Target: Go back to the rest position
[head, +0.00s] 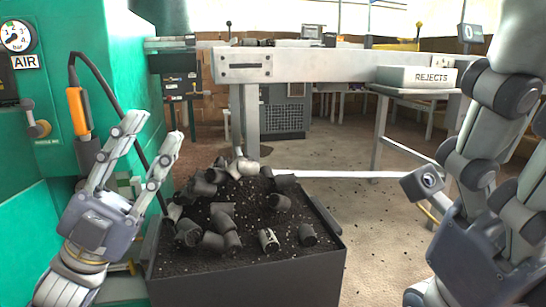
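My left gripper (154,134) is at the left of the head view, pointing up. Its two fingers are spread apart with nothing between them. It is in front of the green machine and beside the left edge of the dark bin (250,290). My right gripper (526,112) is large and close at the right edge, partly cut off by the frame. Its fingers appear apart, and I see no plug between them. Several dark grey cylindrical plugs (280,201) lie in the bin on black granular material, apart from both grippers.
The green machine (135,60) with a gauge and an orange handheld tool (77,110) stands at left. A pale beam (310,66) crosses behind the bin. A white REJECTS box (416,76) sits on a table at back right. Speckled floor (375,225) is open right of the bin.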

